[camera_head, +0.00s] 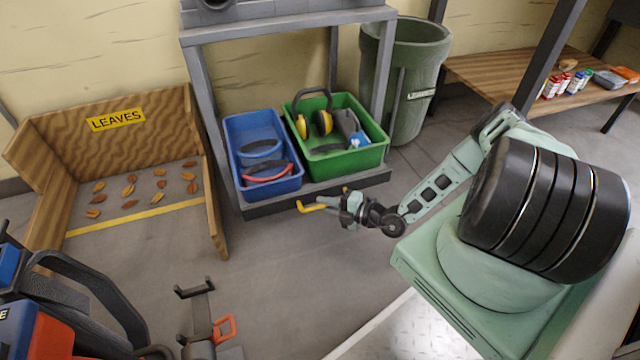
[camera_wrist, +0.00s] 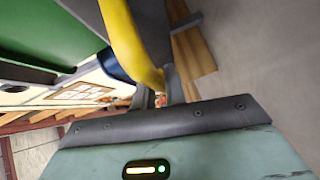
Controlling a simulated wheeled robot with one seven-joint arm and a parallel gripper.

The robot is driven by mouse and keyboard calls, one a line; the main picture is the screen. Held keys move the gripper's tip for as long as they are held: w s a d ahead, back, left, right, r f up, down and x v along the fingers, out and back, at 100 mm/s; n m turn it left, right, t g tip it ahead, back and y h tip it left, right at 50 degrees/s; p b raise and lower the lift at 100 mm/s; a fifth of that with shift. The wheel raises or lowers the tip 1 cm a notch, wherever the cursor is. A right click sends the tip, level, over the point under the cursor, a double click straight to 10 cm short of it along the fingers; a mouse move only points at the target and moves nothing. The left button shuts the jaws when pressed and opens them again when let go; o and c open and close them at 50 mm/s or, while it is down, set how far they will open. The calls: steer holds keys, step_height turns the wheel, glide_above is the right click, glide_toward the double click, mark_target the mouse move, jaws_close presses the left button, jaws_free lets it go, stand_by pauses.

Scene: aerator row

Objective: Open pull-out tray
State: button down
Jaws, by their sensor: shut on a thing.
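The pull-out tray (camera_head: 330,190) is a low dark platform at the bottom of a grey metal frame. It carries a blue bin (camera_head: 243,179) and a green bin (camera_head: 372,160). A yellow handle (camera_head: 309,208) is at its front edge; how far out the tray stands is hard to tell. My gripper (camera_head: 340,205) is at this front edge, shut on the yellow handle. In the wrist view the yellow handle (camera_wrist: 128,45) runs down to the fingers, which partly hide the grip. The green bin (camera_wrist: 45,30) shows at the upper left there.
A wooden leaves bay (camera_head: 100,140) stands left of the frame (camera_head: 290,25). A green barrel (camera_head: 415,75) stands behind right, and a wooden bench (camera_head: 500,75) lies beyond it. Orange and black equipment (camera_head: 75,300) is at the lower left.

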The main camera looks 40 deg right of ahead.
steer(key=s+a+p, duration=0.3)
steer(key=s+p, duration=0.1)
steer(key=s, duration=0.8)
steer(key=shift+s+a, duration=0.3)
steer(key=shift+s, duration=0.05)
steer(key=c, duration=1.5)
jaws_free()
steer(key=shift+o, duration=0.2)
steer(key=p+v, duration=0.3)
steer(key=v, duration=1.4)
steer(key=shift+s+p, duration=0.2)
steer(key=shift+p, duration=0.15)
steer(key=shift+d, duration=0.1)
